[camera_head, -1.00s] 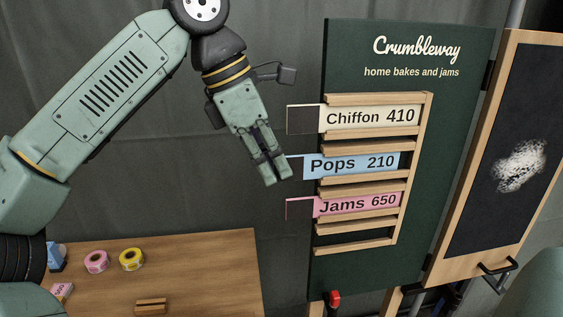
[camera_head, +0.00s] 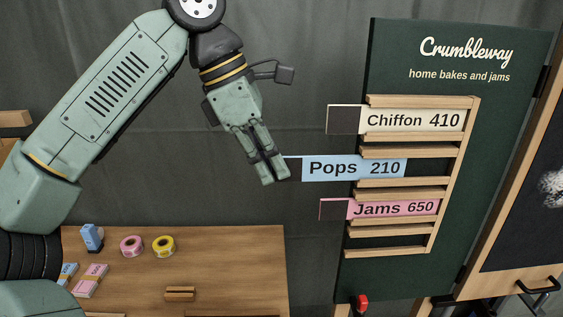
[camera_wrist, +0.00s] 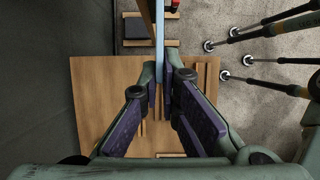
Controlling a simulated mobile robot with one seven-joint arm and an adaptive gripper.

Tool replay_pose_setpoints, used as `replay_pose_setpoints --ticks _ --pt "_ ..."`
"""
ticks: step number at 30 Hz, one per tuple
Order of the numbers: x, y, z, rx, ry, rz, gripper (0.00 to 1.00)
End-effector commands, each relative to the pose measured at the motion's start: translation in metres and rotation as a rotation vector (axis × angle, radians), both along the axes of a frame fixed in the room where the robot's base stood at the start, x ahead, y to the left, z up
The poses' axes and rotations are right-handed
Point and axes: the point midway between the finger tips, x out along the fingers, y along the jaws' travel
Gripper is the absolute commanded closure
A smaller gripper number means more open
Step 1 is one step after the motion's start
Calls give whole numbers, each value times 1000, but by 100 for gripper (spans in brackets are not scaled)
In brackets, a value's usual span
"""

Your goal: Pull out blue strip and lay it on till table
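In the wrist view the strip (camera_wrist: 159,40) shows edge-on, pinched between the fingertips of my gripper (camera_wrist: 161,72). The wooden till table (camera_head: 235,260) is lower left, below my gripper; it also shows in the wrist view (camera_wrist: 95,85).
A cream "Chiffon 410" strip (camera_head: 410,120) sits above and a pink "Jams 650" strip (camera_head: 395,209) below. On the table are pink (camera_head: 131,246) and yellow (camera_head: 163,246) tape rolls, small boxes and a wooden holder (camera_head: 180,294). The table's right part is clear.

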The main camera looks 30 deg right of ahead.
Motion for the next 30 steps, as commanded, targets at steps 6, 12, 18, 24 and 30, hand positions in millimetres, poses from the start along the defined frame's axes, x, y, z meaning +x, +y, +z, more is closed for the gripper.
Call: replay_pose_setpoints --ticks 6,12,18,24,30 --pt "7 12 0 0 0 1 100" --pt "14 22 0 0 0 3 100" --pt "20 32 0 0 0 1 100" --pt "26 42 0 0 0 1 100" --pt "32 53 0 0 1 2 100"
